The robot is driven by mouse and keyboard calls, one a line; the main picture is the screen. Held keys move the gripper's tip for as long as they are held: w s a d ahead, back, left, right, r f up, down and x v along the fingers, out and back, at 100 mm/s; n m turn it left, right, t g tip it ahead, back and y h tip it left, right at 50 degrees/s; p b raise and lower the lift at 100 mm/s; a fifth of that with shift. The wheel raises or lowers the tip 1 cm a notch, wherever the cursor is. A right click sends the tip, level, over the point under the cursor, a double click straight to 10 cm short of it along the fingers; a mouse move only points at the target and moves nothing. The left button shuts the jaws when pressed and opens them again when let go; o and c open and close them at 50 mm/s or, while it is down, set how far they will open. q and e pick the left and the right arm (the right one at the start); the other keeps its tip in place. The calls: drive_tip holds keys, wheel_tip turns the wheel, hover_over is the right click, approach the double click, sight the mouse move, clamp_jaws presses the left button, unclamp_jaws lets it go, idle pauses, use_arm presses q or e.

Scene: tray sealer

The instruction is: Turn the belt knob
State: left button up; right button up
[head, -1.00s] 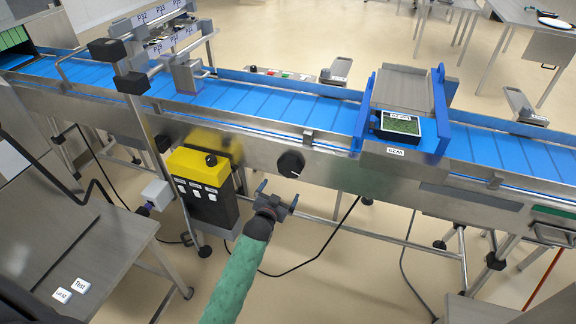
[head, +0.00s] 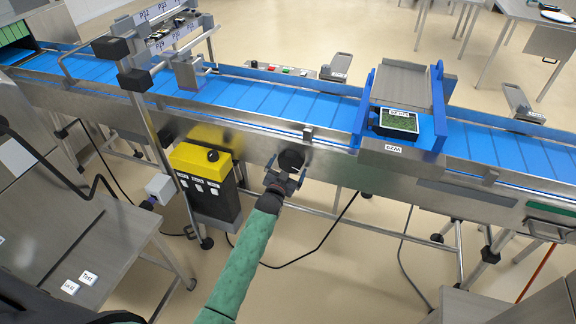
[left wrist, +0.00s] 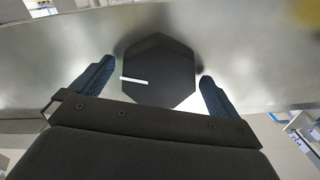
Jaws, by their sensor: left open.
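The belt knob (head: 291,160) is a black knob on the steel side of the conveyor, near the middle of the head view. In the left wrist view the knob (left wrist: 158,72) looks roughly hexagonal, with a white pointer line toward its left. My left gripper (head: 286,172) is open just in front of and below the knob. In the left wrist view its blue fingers (left wrist: 154,88) stand on either side of the knob's lower part, with gaps visible on both sides. My right gripper is not in view.
A yellow and black control box (head: 204,178) stands left of the knob. The blue belt (head: 262,98) runs above it. A filled tray (head: 398,121) sits on the belt by the blue-sided frame. A steel rail (head: 330,211) runs below.

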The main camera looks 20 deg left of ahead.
use_arm(q)
drive_tip(key=shift+w, duration=0.1)
drive_tip(key=c, duration=0.7)
drive_tip(key=shift+c, duration=0.3)
